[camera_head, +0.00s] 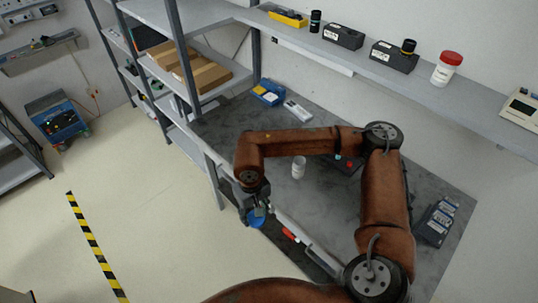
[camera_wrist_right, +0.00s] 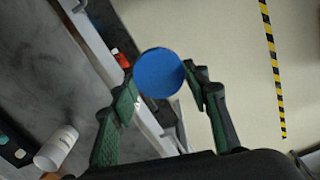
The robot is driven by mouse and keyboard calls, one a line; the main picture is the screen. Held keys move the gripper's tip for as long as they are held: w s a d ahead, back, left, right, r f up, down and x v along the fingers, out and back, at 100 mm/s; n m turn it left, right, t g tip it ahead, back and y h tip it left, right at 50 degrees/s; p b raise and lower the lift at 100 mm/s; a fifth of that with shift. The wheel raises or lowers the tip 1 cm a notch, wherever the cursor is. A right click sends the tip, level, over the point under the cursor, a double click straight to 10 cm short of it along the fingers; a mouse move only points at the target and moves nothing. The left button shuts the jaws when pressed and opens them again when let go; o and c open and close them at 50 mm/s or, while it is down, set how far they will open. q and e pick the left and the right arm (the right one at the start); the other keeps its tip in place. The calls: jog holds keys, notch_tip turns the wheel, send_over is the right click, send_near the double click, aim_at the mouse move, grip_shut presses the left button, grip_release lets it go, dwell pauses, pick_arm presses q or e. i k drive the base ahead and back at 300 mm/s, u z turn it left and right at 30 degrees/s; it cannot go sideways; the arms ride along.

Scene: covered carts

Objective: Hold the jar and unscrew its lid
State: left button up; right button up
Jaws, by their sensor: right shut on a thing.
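A white jar (camera_head: 299,168) stands upright on the dark grey tabletop, with no blue lid on it; its top looks pale. The jar also shows at the lower left of the right wrist view (camera_wrist_right: 58,147). My right gripper (camera_head: 257,212) is shut on a round blue lid (camera_wrist_right: 160,73), which sits between its green-padded fingertips. The lid also shows in the head view (camera_head: 257,219). Gripper and lid are apart from the jar, out by the table's front edge with the floor behind them. My left gripper is not in view.
The grey tabletop (camera_head: 235,122) carries a blue box (camera_head: 268,92) at the back and dark cases (camera_head: 437,220) at the right. A wall shelf above holds black boxes and a red-lidded white jar (camera_head: 447,69). A metal rack (camera_head: 185,75) stands at the left.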

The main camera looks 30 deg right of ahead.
aim_at(299, 161)
jog(key=u, duration=0.3)
jog(key=k, duration=1)
jog(key=z, duration=0.85)
jog(key=i, duration=0.7)
jog(key=z, duration=0.05)
